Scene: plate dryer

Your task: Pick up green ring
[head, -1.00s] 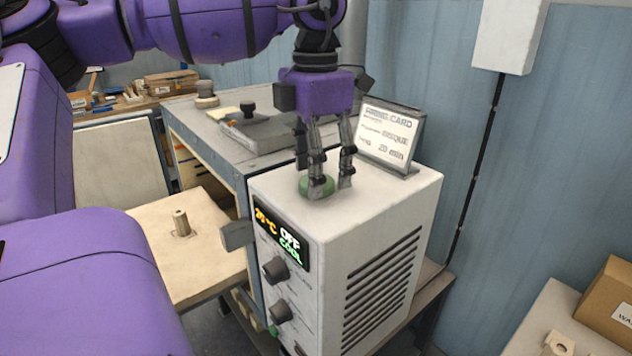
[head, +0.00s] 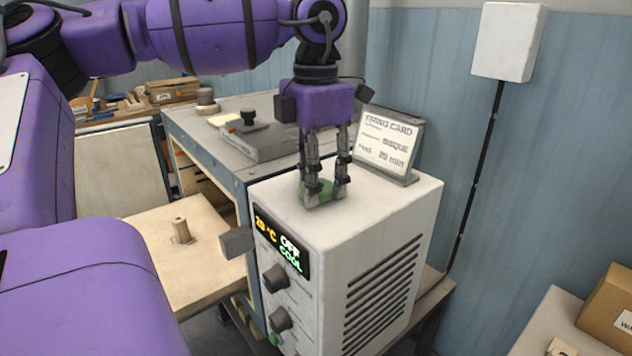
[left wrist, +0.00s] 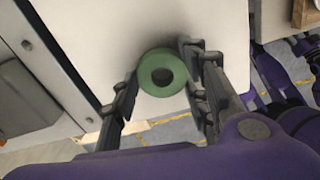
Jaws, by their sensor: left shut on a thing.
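The green ring (head: 319,187) lies on the white top of the control box (head: 350,212), near its front edge. In the left wrist view the ring (left wrist: 162,56) shows as a round green ring with a dark hole. My left gripper (head: 324,197) points down from above, its two fingers on opposite sides of the ring and shut on it. The fingers (left wrist: 160,88) also flank the ring in the left wrist view. The ring appears to be at the box top; I cannot tell any gap below it. My right gripper is not in view.
A firing card (head: 388,143) in a stand is on the box just behind the gripper. A grey bench (head: 190,125) with a dark-knobbed block (head: 262,138) stands behind left. A wooden board (head: 205,215) with a peg (head: 181,230) is at left. A cardboard box (head: 607,310) is at lower right.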

